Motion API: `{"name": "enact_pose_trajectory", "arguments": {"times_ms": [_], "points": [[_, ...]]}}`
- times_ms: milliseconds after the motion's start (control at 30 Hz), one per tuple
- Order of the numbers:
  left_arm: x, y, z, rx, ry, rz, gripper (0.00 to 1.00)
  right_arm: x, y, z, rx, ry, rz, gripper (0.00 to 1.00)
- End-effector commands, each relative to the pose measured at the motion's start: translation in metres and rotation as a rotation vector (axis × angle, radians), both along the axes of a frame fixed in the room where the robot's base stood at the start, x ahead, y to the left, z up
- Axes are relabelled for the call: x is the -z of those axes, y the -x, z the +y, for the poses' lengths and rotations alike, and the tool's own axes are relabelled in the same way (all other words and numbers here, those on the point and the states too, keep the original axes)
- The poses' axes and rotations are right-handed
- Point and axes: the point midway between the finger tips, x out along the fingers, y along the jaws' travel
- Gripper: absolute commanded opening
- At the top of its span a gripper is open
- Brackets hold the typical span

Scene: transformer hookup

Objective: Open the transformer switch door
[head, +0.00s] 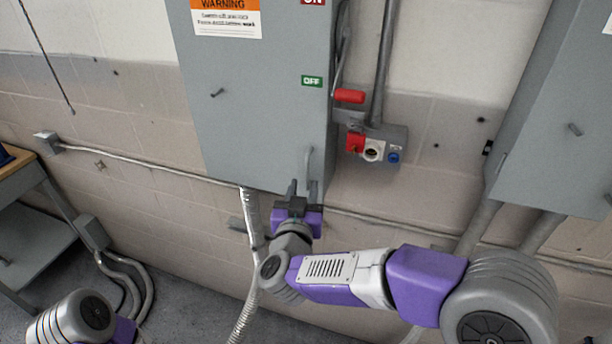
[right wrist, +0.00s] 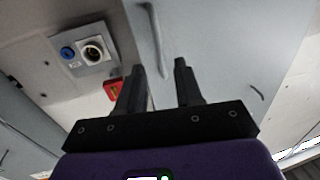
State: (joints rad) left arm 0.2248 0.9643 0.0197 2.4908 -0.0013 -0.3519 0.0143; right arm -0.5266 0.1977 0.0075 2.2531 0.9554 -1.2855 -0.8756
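The grey transformer switch box (head: 255,120) hangs on the wall, and its front door looks closed. A thin grey door handle (head: 308,160) stands at the door's lower right; it also shows in the right wrist view (right wrist: 152,35). My right gripper (head: 302,184) is just below the handle at the box's lower edge. In the right wrist view its fingers (right wrist: 160,75) are apart with nothing between them, and the handle lies beyond the fingertips, roughly in line with the gap. The red-gripped switch lever (head: 349,96) points down beside the green OFF label (head: 312,81). My left gripper is out of view.
A connector panel with red, white and blue sockets (head: 374,150) sits right of the box. Conduits (head: 385,60) run along the wall. A second grey cabinet (head: 560,110) stands at right, a workbench (head: 35,200) at left.

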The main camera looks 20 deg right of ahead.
Motion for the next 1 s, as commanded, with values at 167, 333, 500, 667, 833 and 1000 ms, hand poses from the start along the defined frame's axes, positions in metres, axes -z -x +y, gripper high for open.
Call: {"name": "enact_pose_trajectory", "arguments": {"times_ms": [167, 333, 500, 667, 833, 1000], "points": [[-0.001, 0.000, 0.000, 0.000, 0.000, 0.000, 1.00, 0.001, -0.027, -0.012, 0.002, 0.000, 0.000, 0.35], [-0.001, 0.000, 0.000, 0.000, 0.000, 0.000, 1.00, 0.000, -0.043, -0.018, -0.001, 0.000, 0.001, 0.35], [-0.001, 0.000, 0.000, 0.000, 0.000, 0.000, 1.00, 0.001, -0.046, -0.019, -0.003, 0.000, 0.001, 0.35], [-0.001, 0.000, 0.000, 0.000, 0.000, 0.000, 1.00, 0.001, -0.046, -0.019, -0.003, 0.000, 0.001, 0.35], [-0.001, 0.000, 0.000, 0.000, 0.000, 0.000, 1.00, 0.001, -0.046, -0.019, -0.003, 0.000, 0.001, 0.10], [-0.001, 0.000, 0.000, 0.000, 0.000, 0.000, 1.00, 0.001, -0.046, -0.019, -0.003, 0.000, 0.001, 0.00]]}}
